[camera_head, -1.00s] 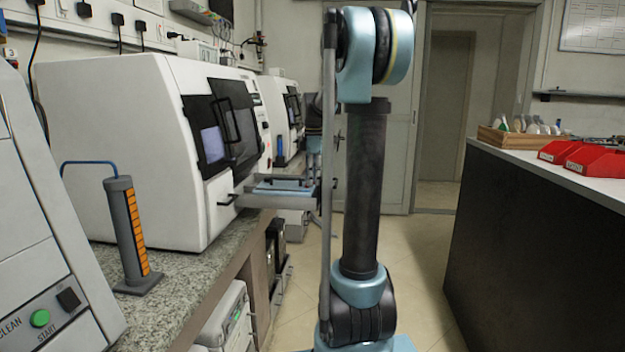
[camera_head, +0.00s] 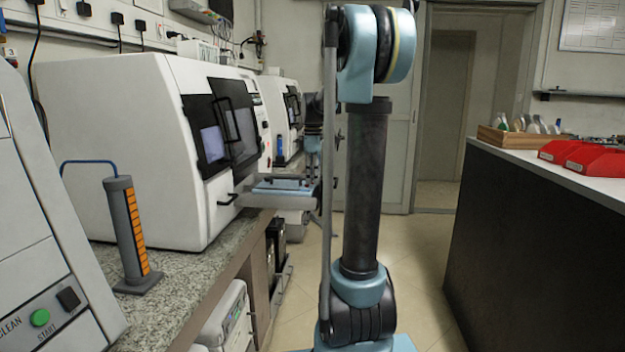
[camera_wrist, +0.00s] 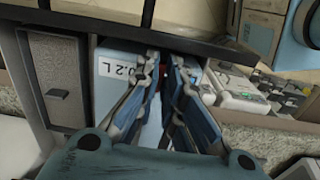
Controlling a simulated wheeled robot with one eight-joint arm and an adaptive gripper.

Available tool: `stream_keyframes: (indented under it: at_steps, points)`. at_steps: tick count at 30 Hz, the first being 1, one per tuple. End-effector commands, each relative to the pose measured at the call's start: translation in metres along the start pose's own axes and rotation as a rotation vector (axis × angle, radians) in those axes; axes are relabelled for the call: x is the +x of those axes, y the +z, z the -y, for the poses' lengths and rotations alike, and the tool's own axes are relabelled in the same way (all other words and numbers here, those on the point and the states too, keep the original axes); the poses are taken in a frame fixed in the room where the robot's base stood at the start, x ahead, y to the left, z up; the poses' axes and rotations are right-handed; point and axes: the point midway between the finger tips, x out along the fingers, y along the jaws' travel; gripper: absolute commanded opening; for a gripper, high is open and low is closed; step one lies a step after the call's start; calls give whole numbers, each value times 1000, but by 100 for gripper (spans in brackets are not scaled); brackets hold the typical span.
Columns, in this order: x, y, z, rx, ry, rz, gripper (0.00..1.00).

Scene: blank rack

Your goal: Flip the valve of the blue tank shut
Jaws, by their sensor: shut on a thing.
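In the wrist view the blue tank (camera_wrist: 112,88) is a light-blue box with a "0.2 L" marking, partly hidden behind my fingers. My gripper (camera_wrist: 164,72) points at it with its fingertips close together. A small red bit shows between the tips; it appears to be the valve, but its shape and position are mostly covered. In the head view my arm's column stands in front of the work area, and my fingers cannot be made out there.
Dark bars (camera_wrist: 120,28) cross the top of the wrist view. A grey drawer front (camera_wrist: 58,75) is left of the tank. The aisle floor right of my arm is clear.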

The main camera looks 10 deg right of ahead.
Motion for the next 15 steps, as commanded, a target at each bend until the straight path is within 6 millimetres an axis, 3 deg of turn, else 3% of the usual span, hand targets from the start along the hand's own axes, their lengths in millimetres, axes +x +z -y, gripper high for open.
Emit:
stream_keyframes:
  at_steps: [8,9,11,15]
  points:
    - [0,0,0,3,0,0,0]
    - [0,0,0,3,0,0,15]
    - [0,0,0,2,0,0,28]
    - [0,0,0,2,0,0,28]
